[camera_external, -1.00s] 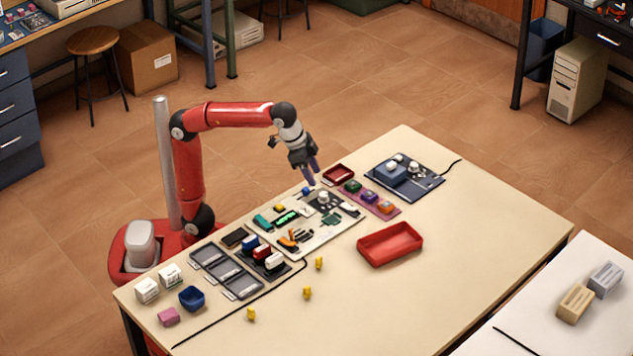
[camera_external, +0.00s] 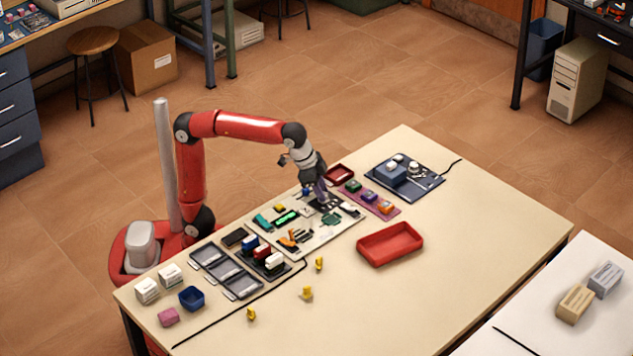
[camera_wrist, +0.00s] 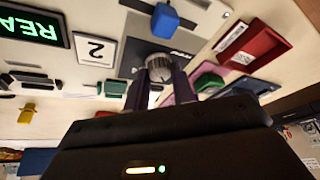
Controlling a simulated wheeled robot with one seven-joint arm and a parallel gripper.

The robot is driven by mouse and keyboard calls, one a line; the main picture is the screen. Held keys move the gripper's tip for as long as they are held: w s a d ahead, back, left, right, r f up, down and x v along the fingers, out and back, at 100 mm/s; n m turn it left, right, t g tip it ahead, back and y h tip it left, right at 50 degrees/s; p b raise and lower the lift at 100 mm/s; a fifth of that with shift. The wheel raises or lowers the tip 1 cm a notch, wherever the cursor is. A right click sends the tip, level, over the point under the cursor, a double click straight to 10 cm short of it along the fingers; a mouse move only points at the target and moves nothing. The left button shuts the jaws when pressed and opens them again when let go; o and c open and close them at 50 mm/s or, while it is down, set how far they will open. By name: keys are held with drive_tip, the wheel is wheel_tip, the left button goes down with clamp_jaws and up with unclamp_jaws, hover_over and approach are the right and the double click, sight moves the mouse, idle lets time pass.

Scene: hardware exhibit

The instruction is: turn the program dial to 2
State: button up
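The ribbed grey program dial (camera_wrist: 159,68) sits on a dark plate on the control board (camera_external: 342,224). My gripper (camera_external: 325,202) points down over the dial in the external view and mostly hides it. In the wrist view, the two purple fingers of my gripper (camera_wrist: 158,82) stand apart, one on each side of the dial. I cannot tell whether they touch it. A white panel in a dark frame (camera_wrist: 95,49) shows a "2", upside down in the wrist view. The dial's own marks are not readable.
A blue knob (camera_wrist: 165,20) is close beside the dial. A green-lettered display (camera_wrist: 33,27) is on the same board. A small red tray (camera_external: 339,174) and a strip with coloured buttons (camera_external: 369,197) lie near. A larger red tray (camera_external: 390,245) stands on clear table.

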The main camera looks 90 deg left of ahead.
drive_tip(key=c, duration=0.4)
drive_tip(key=shift+a+r+m+h+p, duration=0.1)
drive_tip(key=shift+m+h+p, duration=0.25)
drive_tip(key=shift+m, duration=0.65)
drive_tip(key=shift+a+m+g+h+p, duration=0.1)
drive_tip(key=shift+m+g+h+p, duration=0.45)
drive_tip(key=shift+m, duration=1.35)
drive_tip(key=o, duration=1)
drive_tip(key=shift+c, duration=0.2)
